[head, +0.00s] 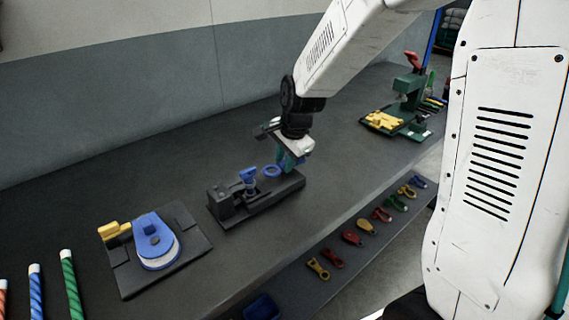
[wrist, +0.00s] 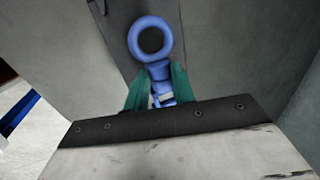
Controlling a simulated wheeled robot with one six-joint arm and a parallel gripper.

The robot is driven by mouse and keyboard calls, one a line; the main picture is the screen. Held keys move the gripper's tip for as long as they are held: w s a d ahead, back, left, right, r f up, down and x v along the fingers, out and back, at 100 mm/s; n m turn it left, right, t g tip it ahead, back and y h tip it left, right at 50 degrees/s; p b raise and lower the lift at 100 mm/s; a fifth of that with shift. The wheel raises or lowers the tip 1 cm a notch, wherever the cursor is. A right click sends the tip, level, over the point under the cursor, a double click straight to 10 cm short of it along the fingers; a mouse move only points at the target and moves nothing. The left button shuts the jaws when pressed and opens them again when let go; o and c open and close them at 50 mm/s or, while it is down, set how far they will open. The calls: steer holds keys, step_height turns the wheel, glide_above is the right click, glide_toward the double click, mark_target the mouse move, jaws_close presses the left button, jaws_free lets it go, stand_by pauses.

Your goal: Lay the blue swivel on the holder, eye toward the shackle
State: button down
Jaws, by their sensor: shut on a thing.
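My gripper (head: 290,162) has teal fingers and is shut on the blue swivel (head: 271,171). The swivel's ring-shaped eye sticks out to the left of the fingers in the head view. In the wrist view the eye of the swivel (wrist: 150,38) points up, away from the gripper (wrist: 159,90), with its body between the fingers. The dark holder (head: 232,217) is on the bench, below and left of the fingers. A blue upright piece that looks like the shackle (head: 249,178) stands on the holder, and the eye faces it. I cannot tell whether the swivel touches the holder.
Left of the holder is a dark plate (head: 125,281) with a blue and white disc and a yellow part. Several ropes (head: 70,284) lie at far left. A green press (head: 408,92) stands at the back right. A lower front shelf (head: 320,296) bears several coloured fittings.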

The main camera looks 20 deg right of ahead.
steer(key=shift+f, duration=0.65)
steer(key=shift+f, duration=0.1)
steer(key=c, duration=1.2)
jaws_free()
steer(key=shift+f, duration=0.1)
steer(key=shift+o, duration=0.2)
steer(key=a+v, duration=0.1)
steer(key=v, duration=1)
steer(key=s+d+r+n+g, duration=0.1)
steer(key=s+r+n, duration=0.1)
steer(key=s+n, duration=0.5)
steer(key=s+d+r+n+h, duration=0.1)
steer(key=s+n, duration=0.6)
steer(key=s, duration=1.3)
steer(key=shift+d+r+g, duration=0.4)
steer(key=shift+d+r, duration=0.15)
steer(key=shift+r, duration=0.3)
steer(key=shift+s, duration=0.15)
